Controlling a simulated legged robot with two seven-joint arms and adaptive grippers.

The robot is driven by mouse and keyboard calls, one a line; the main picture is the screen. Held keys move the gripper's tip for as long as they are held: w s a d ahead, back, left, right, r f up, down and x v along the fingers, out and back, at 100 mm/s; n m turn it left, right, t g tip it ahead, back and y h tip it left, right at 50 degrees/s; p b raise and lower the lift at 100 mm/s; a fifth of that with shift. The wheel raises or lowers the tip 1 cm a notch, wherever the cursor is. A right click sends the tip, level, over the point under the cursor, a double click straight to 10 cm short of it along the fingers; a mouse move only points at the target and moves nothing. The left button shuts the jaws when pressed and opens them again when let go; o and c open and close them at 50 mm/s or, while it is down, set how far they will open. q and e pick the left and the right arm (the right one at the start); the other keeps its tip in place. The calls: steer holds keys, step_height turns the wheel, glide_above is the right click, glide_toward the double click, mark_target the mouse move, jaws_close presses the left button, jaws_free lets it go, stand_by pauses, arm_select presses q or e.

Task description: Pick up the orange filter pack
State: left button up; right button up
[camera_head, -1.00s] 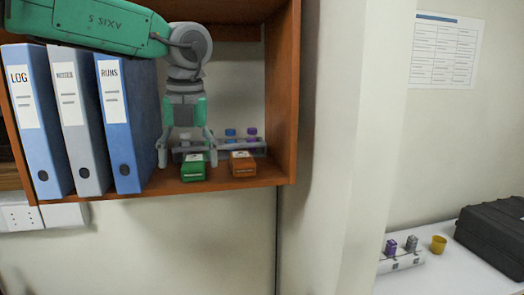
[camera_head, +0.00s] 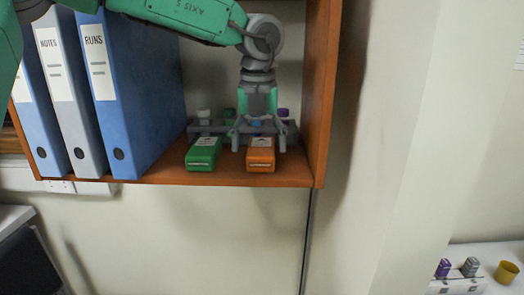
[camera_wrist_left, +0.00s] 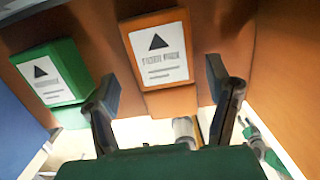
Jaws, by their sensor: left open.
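The orange filter pack (camera_head: 261,156) lies on the wooden shelf, near its front edge and right side. It has a white label with a black triangle, seen in the left wrist view (camera_wrist_left: 158,50). A green pack (camera_head: 203,155) lies to its left, a small gap apart. My left gripper (camera_head: 259,144) points down over the orange pack, with one open finger on each side of it. In the left wrist view the pack shows ahead, between the two spread fingers (camera_wrist_left: 163,88). Whether the fingers touch it is unclear. My right gripper is not in view.
A grey rack (camera_head: 212,127) with capped bottles stands behind the packs. Blue and grey binders (camera_head: 128,90) fill the shelf's left. The shelf's right wall (camera_head: 322,95) is close to my gripper.

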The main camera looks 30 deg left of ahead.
arm_select(q)
steer(key=shift+w+a+f, duration=0.2)
steer(key=shift+w+f, duration=0.05)
steer(key=shift+f, duration=0.3)
steer(key=shift+w+a+f, duration=0.15)
steer(key=shift+w+f, duration=0.1)
steer(key=shift+f, duration=0.25)
steer(key=shift+s+d+r, duration=0.2)
steer(key=shift+s+d, duration=0.05)
steer(key=shift+d, duration=0.1)
steer(key=shift+s+d+r, duration=0.1)
steer(key=shift+s+d, duration=0.05)
steer(key=shift+d, duration=0.15)
steer(key=shift+c, duration=0.9)
steer(key=shift+d, duration=0.25)
steer(key=c, duration=0.7)
steer(key=shift+d, duration=0.15)
steer(key=c, duration=0.5)
